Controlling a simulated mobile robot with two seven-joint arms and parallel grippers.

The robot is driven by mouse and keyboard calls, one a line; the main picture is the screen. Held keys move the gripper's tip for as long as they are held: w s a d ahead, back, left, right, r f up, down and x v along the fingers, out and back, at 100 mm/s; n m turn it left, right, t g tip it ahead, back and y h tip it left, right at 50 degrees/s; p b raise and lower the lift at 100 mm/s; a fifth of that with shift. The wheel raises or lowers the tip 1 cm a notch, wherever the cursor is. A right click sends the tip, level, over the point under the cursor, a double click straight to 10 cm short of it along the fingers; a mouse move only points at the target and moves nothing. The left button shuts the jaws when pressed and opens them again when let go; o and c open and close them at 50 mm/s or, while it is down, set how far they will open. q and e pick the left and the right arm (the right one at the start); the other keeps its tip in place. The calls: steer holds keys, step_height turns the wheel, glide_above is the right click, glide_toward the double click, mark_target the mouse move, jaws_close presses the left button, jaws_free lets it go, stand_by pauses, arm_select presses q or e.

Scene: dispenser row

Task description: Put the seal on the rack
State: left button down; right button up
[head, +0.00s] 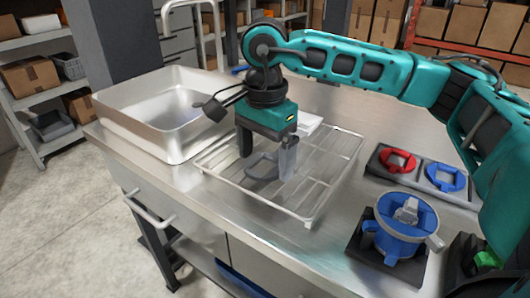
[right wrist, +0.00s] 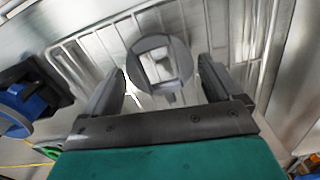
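The seal, a flat dark grey ring with a squarish hole, shows on the wire rack (head: 325,160) in the head view (head: 262,166). It also shows in the right wrist view (right wrist: 160,48), between and beyond my fingertips. My right gripper (head: 267,163) points down over the rack with its fingers on either side of the seal. It is open, with a small gap visible on each side in the right wrist view (right wrist: 160,72). The seal appears to lie on the rack bars. My left gripper is in no view.
A deep metal tray (head: 120,122) stands left of the rack. At right are a dark holder with a red seal (head: 397,160) and a blue seal (head: 446,177), and a blue dispenser (head: 403,228). A white item (head: 308,124) lies behind the gripper.

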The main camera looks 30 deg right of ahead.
steer(key=shift+o, duration=0.6)
steer(key=shift+r, duration=0.1)
steer(key=shift+r, duration=0.25)
step_height(320, 180, up, 12)
steer(key=p, duration=0.2)
steer(key=shift+f, duration=0.15)
